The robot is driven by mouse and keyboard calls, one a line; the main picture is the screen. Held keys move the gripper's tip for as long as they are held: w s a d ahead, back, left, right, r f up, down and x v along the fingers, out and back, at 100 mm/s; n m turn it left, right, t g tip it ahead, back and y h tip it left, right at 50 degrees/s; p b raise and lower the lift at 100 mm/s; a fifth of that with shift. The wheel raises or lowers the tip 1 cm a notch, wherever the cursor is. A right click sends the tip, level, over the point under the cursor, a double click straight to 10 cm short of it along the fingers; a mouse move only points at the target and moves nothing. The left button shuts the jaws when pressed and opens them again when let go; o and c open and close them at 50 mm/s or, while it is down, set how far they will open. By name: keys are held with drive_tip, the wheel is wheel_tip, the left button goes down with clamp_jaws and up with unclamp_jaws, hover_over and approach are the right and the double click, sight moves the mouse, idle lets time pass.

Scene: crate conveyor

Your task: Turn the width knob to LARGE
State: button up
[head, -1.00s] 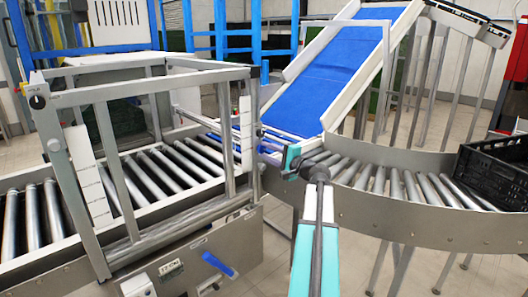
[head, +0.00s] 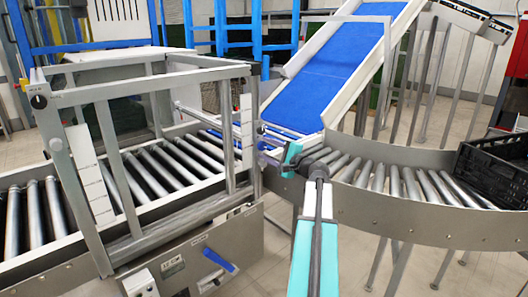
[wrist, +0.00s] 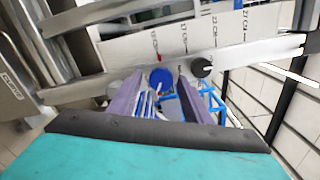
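In the wrist view a round blue knob (wrist: 160,77) shows beyond and between my fingertips, below a white scale plate (wrist: 185,38) with centimetre marks. A black knob (wrist: 201,68) with a white mark is just right of it. No LARGE label is readable, so I cannot tell which knob sets the width. My gripper (wrist: 160,88) is open, its two purple fingers apart on either side of the blue knob. I see no clear contact. In the head view my gripper (head: 290,155) is beside the right end of the metal frame, and its fingers are hard to make out.
The metal frame (head: 155,93) stands over a roller conveyor (head: 165,163). A blue lever (head: 220,260) is on its lower front. A blue belt ramp (head: 330,75) rises behind, and a curved roller track (head: 405,185) leads right to a black crate (head: 495,170).

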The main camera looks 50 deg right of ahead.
drive_tip(key=shift+s+d, duration=0.1)
drive_tip(key=shift+s, duration=0.1)
drive_tip(key=s, duration=0.4)
drive_tip(key=s+b, duration=0.1)
drive_tip(key=s, duration=0.4)
drive_tip(key=s+a+b, duration=0.1)
drive_tip(key=s, duration=0.3)
drive_tip(key=shift+s, duration=0.25)
idle(0.4)
